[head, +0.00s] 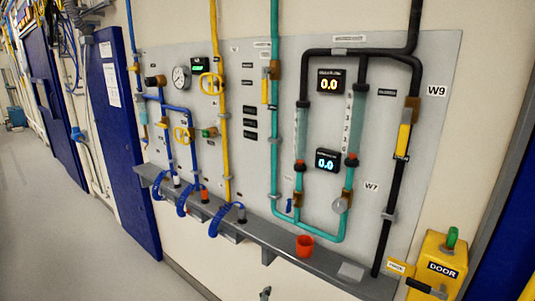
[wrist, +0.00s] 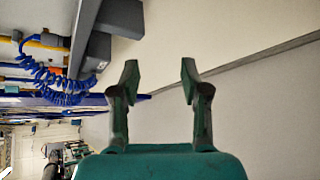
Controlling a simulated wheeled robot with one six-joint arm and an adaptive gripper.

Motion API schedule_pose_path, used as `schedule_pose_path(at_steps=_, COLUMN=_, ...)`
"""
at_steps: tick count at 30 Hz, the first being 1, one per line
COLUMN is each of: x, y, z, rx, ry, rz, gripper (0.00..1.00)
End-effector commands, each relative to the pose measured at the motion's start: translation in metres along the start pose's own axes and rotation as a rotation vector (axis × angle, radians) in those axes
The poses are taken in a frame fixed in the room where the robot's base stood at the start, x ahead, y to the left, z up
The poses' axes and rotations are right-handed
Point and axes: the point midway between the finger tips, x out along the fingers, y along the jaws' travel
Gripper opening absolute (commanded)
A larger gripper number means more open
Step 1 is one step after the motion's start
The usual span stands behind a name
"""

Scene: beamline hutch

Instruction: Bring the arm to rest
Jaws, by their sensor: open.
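My gripper (wrist: 160,78) shows in the wrist view with its two dark fingers apart and nothing between them. Its teal body fills the bottom middle of that view. Behind the fingers are only pale wall and floor, with a grey strip where they meet. The wrist view is turned on its side. In the head view a small grey piece (head: 265,293) pokes in at the bottom edge; I cannot tell whether it is a part of my gripper. The rest of my arm is not seen there.
A grey panel (head: 255,165) with pipes, gauges and valves covers the wall. A grey ledge (head: 268,232) juts out below it, bearing a red-orange cup (head: 305,245). Blue coiled hoses (wrist: 62,88) hang near the ledge. A yellow door box (head: 440,262) stands at right. Floor at left is clear.

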Motion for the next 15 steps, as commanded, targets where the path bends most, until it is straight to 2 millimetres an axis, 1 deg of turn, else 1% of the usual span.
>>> schedule_pose_path(at_steps=1, x=-0.005, y=-0.028, z=0.001, rx=0.04, ry=0.014, rz=-0.002, gripper=0.46)
schedule_pose_path(at_steps=6, x=-0.03, y=-0.096, z=0.003, rx=0.199, ry=0.065, rz=0.007, gripper=0.46)
schedule_pose_path(at_steps=8, x=-0.041, y=-0.118, z=0.005, rx=0.257, ry=0.083, rz=0.01, gripper=0.46)
schedule_pose_path(at_steps=9, x=-0.049, y=-0.133, z=0.006, rx=0.297, ry=0.094, rz=0.01, gripper=0.46)
schedule_pose_path(at_steps=11, x=-0.062, y=-0.152, z=0.008, rx=0.358, ry=0.111, rz=0.012, gripper=0.46)
schedule_pose_path(at_steps=12, x=-0.071, y=-0.166, z=0.01, rx=0.4, ry=0.121, rz=0.011, gripper=0.46)
schedule_pose_path(at_steps=14, x=-0.085, y=-0.185, z=0.013, rx=0.461, ry=0.136, rz=0.011, gripper=0.46)
schedule_pose_path(at_steps=15, x=-0.096, y=-0.197, z=0.014, rx=0.504, ry=0.147, rz=0.01, gripper=0.46)
